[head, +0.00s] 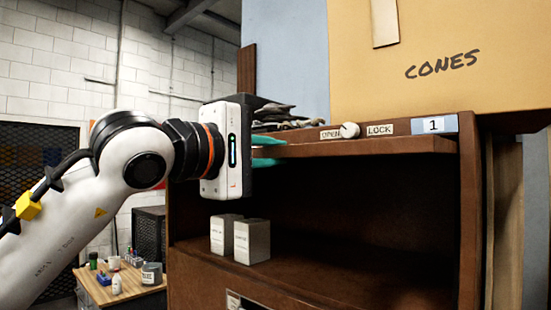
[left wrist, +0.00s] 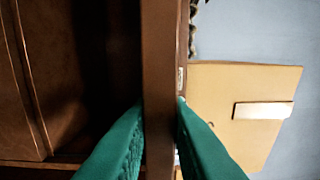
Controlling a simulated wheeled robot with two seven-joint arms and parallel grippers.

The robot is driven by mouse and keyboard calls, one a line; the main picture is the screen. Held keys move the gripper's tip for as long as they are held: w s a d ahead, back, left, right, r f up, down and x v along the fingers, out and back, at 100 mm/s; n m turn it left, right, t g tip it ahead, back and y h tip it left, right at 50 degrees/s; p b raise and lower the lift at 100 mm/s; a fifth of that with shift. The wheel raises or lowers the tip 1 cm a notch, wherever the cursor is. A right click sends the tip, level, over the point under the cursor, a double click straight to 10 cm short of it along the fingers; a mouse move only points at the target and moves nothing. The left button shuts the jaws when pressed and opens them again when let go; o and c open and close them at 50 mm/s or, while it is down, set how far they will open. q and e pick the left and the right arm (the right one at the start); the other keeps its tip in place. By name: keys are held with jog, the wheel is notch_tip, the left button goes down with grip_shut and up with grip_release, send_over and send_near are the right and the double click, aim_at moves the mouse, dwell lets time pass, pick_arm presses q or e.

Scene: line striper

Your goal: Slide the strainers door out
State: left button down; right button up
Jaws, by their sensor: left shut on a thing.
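A brown door panel (head: 390,146) lies level across the top of the open brown cabinet compartment, its front edge toward me. My left gripper (head: 272,152) is at the left part of this edge, with one teal finger above the panel and one below. In the left wrist view the panel's edge (left wrist: 159,60) runs between the two teal fingers (left wrist: 160,110), and the gripper is shut on it. I cannot read a strainers label on the panel. My right gripper is not in view.
A round knob (head: 349,130) sits between OPEN and LOCK labels above the panel, beside a "1" tag (head: 437,124). Two pale boxes (head: 252,242) stand inside the compartment. A CONES carton (head: 440,60) is on top. A small table (head: 125,288) with bottles stands lower left.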

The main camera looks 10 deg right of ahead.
pick_arm(q)
jog(key=shift+b+v, duration=1.2)
jog(key=shift+v, duration=1.3)
jog(key=shift+s+a, duration=0.4)
jog(key=shift+a, duration=0.3)
jog(key=b+v, duration=0.2)
jog(key=v, duration=0.3)
jog(key=shift+s+a+r+b, duration=0.15)
jog(key=shift+s+a+b, duration=0.1)
jog(key=shift+b, duration=0.1)
